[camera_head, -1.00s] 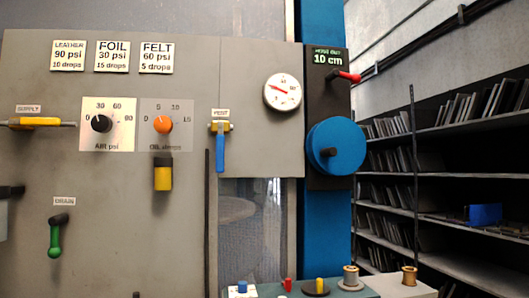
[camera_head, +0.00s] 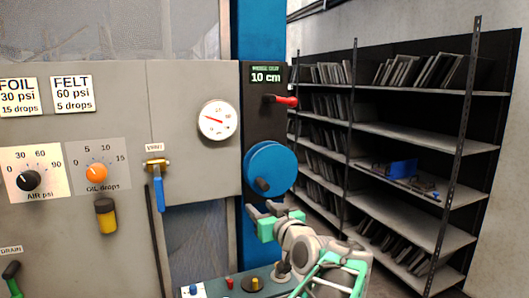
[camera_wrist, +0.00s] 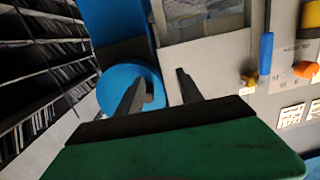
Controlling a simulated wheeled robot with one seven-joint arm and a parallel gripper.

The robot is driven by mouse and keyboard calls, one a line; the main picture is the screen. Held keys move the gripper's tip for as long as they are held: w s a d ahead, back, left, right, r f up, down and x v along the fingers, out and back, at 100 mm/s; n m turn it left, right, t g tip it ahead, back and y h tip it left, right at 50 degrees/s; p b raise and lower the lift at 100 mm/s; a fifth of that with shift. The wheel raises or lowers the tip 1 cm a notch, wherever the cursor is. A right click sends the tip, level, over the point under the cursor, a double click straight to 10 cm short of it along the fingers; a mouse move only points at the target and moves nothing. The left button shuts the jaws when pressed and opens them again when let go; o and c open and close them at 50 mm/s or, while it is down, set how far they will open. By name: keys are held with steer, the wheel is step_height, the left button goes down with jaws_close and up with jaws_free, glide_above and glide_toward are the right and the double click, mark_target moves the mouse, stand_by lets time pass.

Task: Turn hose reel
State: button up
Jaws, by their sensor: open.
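The hose reel (camera_head: 272,162) is a round blue disc on a black panel (camera_head: 263,104) fixed to the blue post. A dark knob handle (camera_head: 262,185) sticks out at its lower left. A green display on top of the panel reads 10 cm. My gripper (camera_head: 262,206) is open and empty just below the reel, apart from the handle as far as I can tell.
A red lever (camera_head: 286,101) sits above the reel. A gauge (camera_head: 218,119) and a blue-handled vent valve (camera_head: 160,190) are to the left. A green bench (camera_head: 210,285) with small knobs is below. Shelves of dies (camera_head: 400,140) stand at the right.

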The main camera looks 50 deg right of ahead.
mark_target(267, 187)
steer(key=shift+h, duration=0.4)
steer(key=r, duration=0.1)
steer(key=s+d+r, duration=0.2)
steer(key=shift+s+r, duration=0.15)
steer(key=shift+r, duration=0.2)
steer(key=shift+s+d+r+m+p, duration=0.1)
steer(key=shift+d+r+m+p, duration=0.05)
steer(key=shift+r+m+p, duration=0.15)
steer(key=p+x, duration=0.2)
steer(key=x, duration=0.5)
steer(key=shift+w+d+f+p, duration=0.1)
steer(key=shift+w+d+p, duration=0.1)
steer(key=shift+p, duration=0.1)
steer(key=shift+c, duration=0.2)
jaws_close()
